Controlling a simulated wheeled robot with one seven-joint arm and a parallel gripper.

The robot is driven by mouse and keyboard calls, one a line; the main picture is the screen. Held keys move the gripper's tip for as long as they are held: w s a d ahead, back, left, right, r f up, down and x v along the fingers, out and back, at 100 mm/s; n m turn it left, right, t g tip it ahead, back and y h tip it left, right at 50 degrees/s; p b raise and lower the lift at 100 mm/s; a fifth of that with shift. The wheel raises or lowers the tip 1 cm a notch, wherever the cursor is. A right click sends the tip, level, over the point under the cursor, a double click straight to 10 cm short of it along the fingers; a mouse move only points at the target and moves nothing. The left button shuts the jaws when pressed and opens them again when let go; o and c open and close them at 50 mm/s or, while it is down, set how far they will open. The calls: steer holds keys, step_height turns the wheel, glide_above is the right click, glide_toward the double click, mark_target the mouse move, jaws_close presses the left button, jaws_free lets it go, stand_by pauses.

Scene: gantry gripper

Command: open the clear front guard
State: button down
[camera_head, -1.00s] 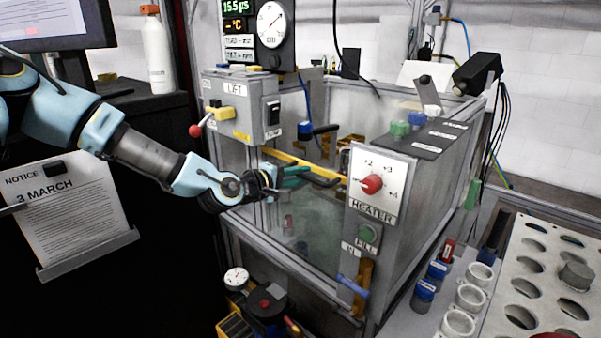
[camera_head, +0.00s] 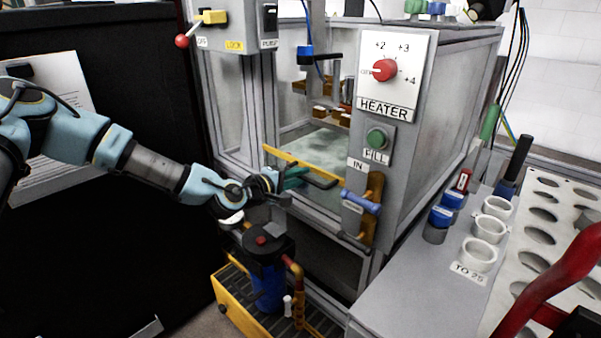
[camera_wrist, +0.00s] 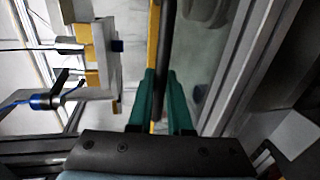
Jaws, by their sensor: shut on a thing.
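The clear front guard has a yellow top edge (camera_head: 285,157) and a dark bar handle (camera_head: 322,182) on its front. The edge now sits low across the machine's front, about level with the IN label, and the opening above it is clear. My gripper (camera_head: 291,178), with teal fingers, is shut on the handle at its left part. In the wrist view the black handle (camera_wrist: 166,45) runs between the teal fingers (camera_wrist: 165,90), with the yellow edge (camera_wrist: 153,50) beside it. The pane below the edge is partly hidden by my gripper.
The heater panel (camera_head: 393,75) and a blue-handled valve (camera_head: 361,201) stand just right of the guard. A blue filter housing (camera_head: 267,285) in a yellow tray (camera_head: 232,300) stands below my gripper. A white holed rack (camera_head: 560,185) is at the right.

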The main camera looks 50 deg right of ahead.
steer(key=shift+f, duration=0.25)
steer(key=c, duration=0.8)
jaws_free()
steer(key=shift+c, duration=0.2)
steer(key=v, duration=1)
steer(key=shift+a, duration=0.4)
steer(key=shift+w, duration=0.1)
